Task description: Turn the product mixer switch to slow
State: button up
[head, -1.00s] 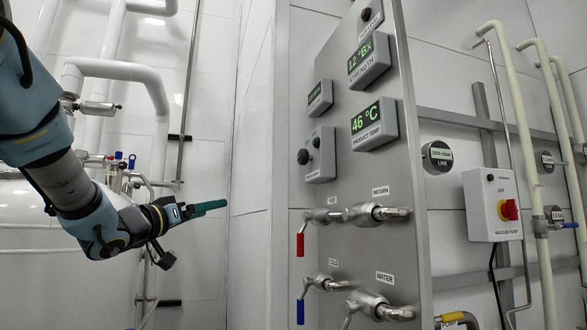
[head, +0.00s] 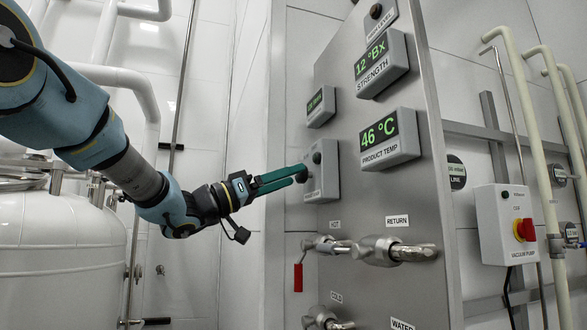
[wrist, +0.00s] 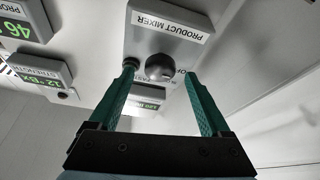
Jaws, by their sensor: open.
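The product mixer box (head: 325,172) is a grey switch box on the steel panel in the head view. In the wrist view its label, PRODUCT MIXER (wrist: 168,20), appears upside down. Its round dark switch knob (wrist: 159,67) lies between and beyond my finger tips. A smaller dark button (wrist: 131,63) sits beside the left finger tip. My gripper (head: 302,173) has green fingers reaching to the front of the box in the head view. In the wrist view the gripper (wrist: 160,78) is open, one finger on each side of the knob. I cannot tell whether a finger touches it. The switch position is not readable.
Displays for strength (head: 381,65) and product temperature (head: 389,140) stick out from the panel (head: 350,205). Valves with a red handle (head: 298,277) lie below. A vacuum pump box (head: 507,224) is on the right wall, and a white tank (head: 60,240) at left.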

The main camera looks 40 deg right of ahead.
jog(key=shift+x, duration=0.95)
grip_shut()
